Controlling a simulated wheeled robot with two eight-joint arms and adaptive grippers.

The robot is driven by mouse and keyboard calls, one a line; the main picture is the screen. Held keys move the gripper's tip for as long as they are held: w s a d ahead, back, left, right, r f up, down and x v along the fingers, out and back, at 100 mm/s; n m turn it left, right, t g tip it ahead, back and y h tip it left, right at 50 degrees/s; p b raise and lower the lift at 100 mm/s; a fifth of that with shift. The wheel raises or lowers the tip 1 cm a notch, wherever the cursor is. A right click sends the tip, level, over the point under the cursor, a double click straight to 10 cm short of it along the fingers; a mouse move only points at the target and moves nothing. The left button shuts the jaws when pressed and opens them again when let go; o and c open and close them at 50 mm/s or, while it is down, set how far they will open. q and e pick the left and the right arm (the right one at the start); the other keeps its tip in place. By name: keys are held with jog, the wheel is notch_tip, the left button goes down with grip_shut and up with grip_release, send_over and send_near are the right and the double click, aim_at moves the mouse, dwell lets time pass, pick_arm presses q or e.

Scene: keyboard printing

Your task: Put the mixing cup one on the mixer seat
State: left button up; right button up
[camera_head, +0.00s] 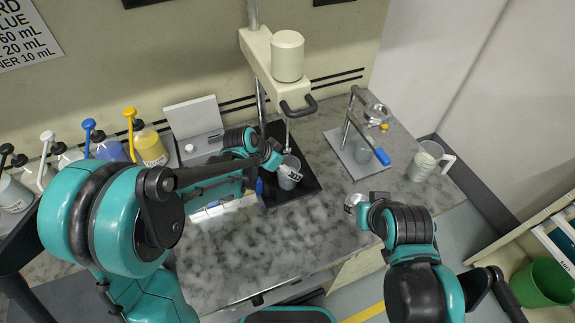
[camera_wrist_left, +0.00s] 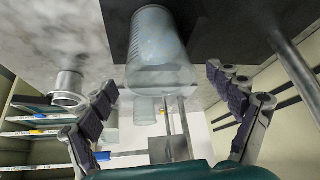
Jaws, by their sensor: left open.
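A clear grey mixing cup (camera_head: 289,173) stands on the black base (camera_head: 303,193) of the cream mixer (camera_head: 287,58), below the mixer's shaft. I cannot tell whether it sits exactly in the seat. My left gripper (camera_head: 273,161) is right beside the cup. In the left wrist view the cup (camera_wrist_left: 157,45) lies ahead of and between the fingers of the open left gripper (camera_wrist_left: 162,82), with a gap visible on each side. My right gripper (camera_head: 354,204) is over the counter's front right part; its fingers are too small to read.
A clear jug (camera_head: 427,162) stands farther right. Several pump bottles (camera_head: 150,146) line the left. The counter's front middle (camera_head: 265,245) is clear.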

pick_arm(q)
jog(key=p+v, duration=0.2)
jog(key=v, duration=0.8)
jog(key=s+a+r+n+t+y, duration=0.1)
jog(key=s+a+r+n+y, duration=0.1)
jog(key=s+a+n, duration=0.2)
jog(key=s+a+r+n+t+y, duration=0.1)
jog(key=s+a+r+n+y, duration=0.1)
jog(key=s+a+n, duration=0.3)
jog(key=s+a+y, duration=0.1)
jog(key=s+a, duration=0.3)
jog(key=s, duration=0.3)
jog(key=shift+s+n+t, duration=0.3)
jog(key=shift+t, duration=0.1)
notch_tip(320, 180, down, 8)
jog(key=b, duration=0.7)
jog(key=shift+b, duration=0.35)
